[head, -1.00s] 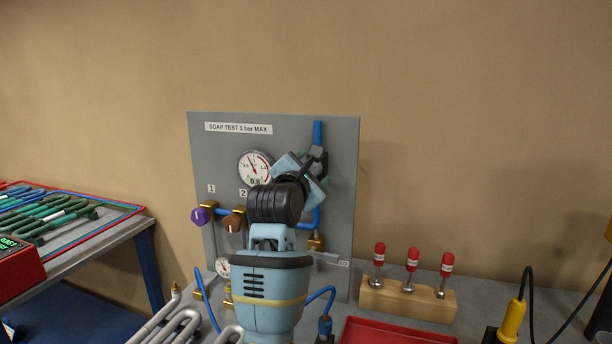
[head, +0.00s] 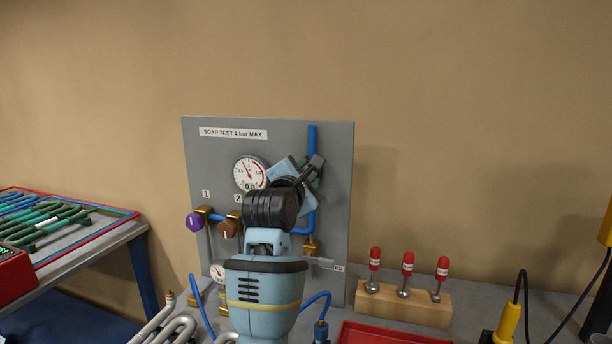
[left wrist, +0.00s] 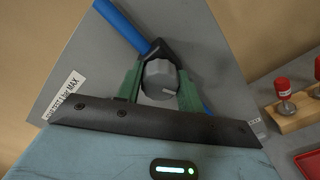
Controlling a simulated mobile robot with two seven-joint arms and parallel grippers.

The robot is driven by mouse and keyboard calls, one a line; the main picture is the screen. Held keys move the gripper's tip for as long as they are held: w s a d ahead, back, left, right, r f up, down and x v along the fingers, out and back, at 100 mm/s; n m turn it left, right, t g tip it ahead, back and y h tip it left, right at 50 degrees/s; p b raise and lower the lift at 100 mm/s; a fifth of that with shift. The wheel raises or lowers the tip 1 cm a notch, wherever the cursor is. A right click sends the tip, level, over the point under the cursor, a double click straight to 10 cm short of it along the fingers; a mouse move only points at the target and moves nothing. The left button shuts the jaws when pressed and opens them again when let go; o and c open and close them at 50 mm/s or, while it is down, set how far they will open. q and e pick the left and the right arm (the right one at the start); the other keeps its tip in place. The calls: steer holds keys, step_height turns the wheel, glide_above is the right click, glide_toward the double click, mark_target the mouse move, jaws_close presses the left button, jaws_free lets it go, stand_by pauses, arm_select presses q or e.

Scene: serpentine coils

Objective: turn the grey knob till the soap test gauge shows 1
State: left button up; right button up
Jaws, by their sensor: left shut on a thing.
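The grey knob (left wrist: 160,76) sits between the green fingers of my left gripper (left wrist: 158,86) in the left wrist view. The fingers are shut on it from both sides. In the head view my left gripper (head: 304,172) is at the right part of the panel and largely hides the knob. The soap test gauge (head: 248,172) is a round white dial with a red arc, left of the gripper. Its needle points up and slightly left. My right gripper is not in view.
The grey panel (head: 335,145) carries a purple knob (head: 194,221), a brown knob (head: 229,229), a lower gauge (head: 218,271) and a blue pipe (head: 312,140). Red-capped tools stand in a wooden block (head: 405,303) at right. A red tray (head: 385,334) lies in front.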

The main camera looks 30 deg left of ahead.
arm_select(q)
steer(key=shift+m, duration=0.7)
steer(key=shift+m, duration=1.9)
steer(key=o, duration=1.3)
steer(key=shift+c, duration=0.2)
steer(key=shift+s, duration=0.1)
steer(key=v, duration=1.2)
steer(key=shift+s, duration=0.35)
